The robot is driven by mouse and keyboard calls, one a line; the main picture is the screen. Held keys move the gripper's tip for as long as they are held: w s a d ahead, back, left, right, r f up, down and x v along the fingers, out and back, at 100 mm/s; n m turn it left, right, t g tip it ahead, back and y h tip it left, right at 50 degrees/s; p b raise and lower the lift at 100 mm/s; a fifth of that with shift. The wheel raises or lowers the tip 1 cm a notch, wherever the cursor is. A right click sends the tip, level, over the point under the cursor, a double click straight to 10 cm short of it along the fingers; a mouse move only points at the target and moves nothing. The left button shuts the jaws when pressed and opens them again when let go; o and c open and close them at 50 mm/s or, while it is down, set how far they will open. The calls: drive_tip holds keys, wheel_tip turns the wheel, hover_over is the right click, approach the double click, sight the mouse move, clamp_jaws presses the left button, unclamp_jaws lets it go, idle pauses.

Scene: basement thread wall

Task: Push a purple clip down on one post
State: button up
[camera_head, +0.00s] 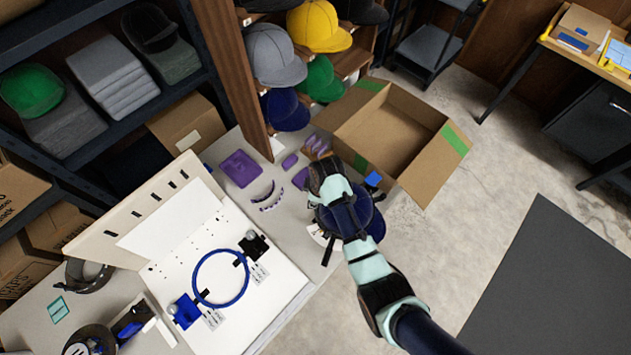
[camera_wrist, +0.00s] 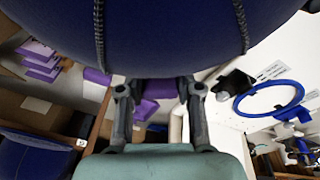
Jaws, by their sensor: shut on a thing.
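My gripper (camera_wrist: 160,88) is shut on the brim or edge of a navy cap (camera_wrist: 170,45), which fills the top of the wrist view. In the head view the navy cap (camera_head: 345,218) hangs under my wrist, right of the white board; my fingertips are hidden there. Purple pieces lie on the table: a flat square (camera_head: 240,168), a small block (camera_head: 290,160) and curved toothed strips (camera_head: 264,190). I cannot tell which is the clip. On the board, a blue ring (camera_head: 198,281) sits between a black holder (camera_head: 254,246) and a blue holder (camera_head: 185,312); no post is clearly recognisable.
An open cardboard box (camera_head: 400,128) stands behind my gripper. Shelves with caps (camera_head: 275,58) rise at the back. A white panel (camera_head: 150,208) with black slots leans behind the board. Rolls and tools (camera_head: 95,338) lie at the lower left.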

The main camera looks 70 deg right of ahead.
drive_tip(key=o, duration=0.8)
drive_tip(key=shift+o, duration=0.2)
wheel_tip(320, 180, up, 12)
drive_tip(key=s, duration=0.2)
drive_tip(key=shift+a, duration=0.45)
